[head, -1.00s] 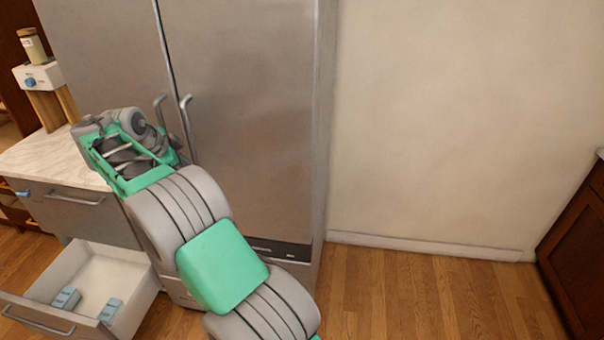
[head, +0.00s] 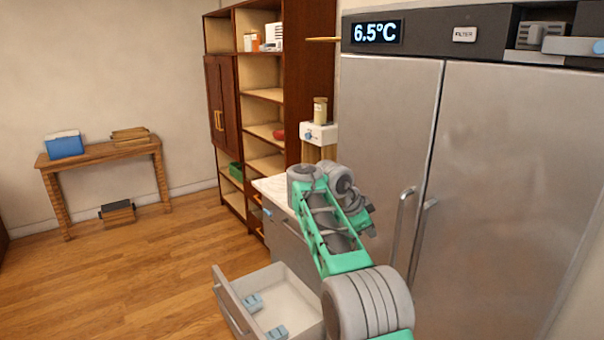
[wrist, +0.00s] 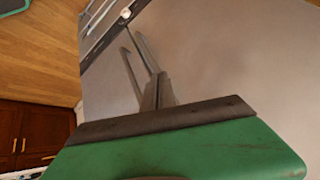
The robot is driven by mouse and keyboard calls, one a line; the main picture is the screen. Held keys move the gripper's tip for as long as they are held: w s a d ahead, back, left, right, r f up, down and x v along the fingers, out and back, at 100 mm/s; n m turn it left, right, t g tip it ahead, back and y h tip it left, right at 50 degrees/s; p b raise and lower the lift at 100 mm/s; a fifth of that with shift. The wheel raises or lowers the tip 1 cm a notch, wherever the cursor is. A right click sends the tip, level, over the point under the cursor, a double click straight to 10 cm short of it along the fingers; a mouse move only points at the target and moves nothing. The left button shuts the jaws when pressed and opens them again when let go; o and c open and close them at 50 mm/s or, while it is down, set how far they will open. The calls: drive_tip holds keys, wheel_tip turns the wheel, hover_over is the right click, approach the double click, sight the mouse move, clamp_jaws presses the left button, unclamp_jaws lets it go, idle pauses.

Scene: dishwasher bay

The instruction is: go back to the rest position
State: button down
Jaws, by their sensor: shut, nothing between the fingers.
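My gripper (wrist: 159,78) is shut and empty in the wrist view, with the steel fridge doors behind it. In the head view my gripper (head: 371,226) is small and partly hidden by my wrist, in front of the fridge and left of its door handles (head: 409,230). I cannot tell how far it is from the doors. My arm is folded upward at the lower middle of the head view.
The steel fridge (head: 510,190) fills the right side with its doors shut. A drawer (head: 229,308) stands open below the counter (head: 272,187), holding small blue blocks. A tall shelf (head: 240,120) and a wooden table (head: 97,152) stand behind.

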drive_tip(key=s+a+f+n+g+y, duration=0.1)
drive_tip(key=s+a+f+n, duration=0.15)
drive_tip(key=f+n, duration=0.4)
drive_tip(key=s+a+f+n+g+y, duration=0.1)
drive_tip(key=a+f+n, duration=0.25)
drive_tip(key=f, duration=0.65)
drive_tip(key=s+a+f+n+g+y, duration=0.1)
drive_tip(key=s+f+n, duration=0.1)
drive_tip(key=s, duration=0.3)
drive_tip(key=s+a+f+n, duration=0.1)
drive_tip(key=s+a+n, duration=0.1)
drive_tip(key=s+n, duration=0.15)
drive_tip(key=s+a+r+n+y+b, duration=0.1)
drive_tip(key=s+y, duration=0.1)
drive_tip(key=s, duration=1)
drive_tip(key=s+a+r+n+y+b, duration=0.1)
drive_tip(key=s+r+n, duration=0.1)
drive_tip(key=s, duration=1)
wheel_tip(320, 180, up, 7)
drive_tip(key=w+d+m+t+b, duration=0.1)
drive_tip(key=d+t, duration=0.1)
drive_tip(key=t, duration=0.1)
drive_tip(key=shift+r+t, duration=0.15)
drive_tip(key=shift+t, duration=0.15)
drive_tip(key=shift+a, duration=0.15)
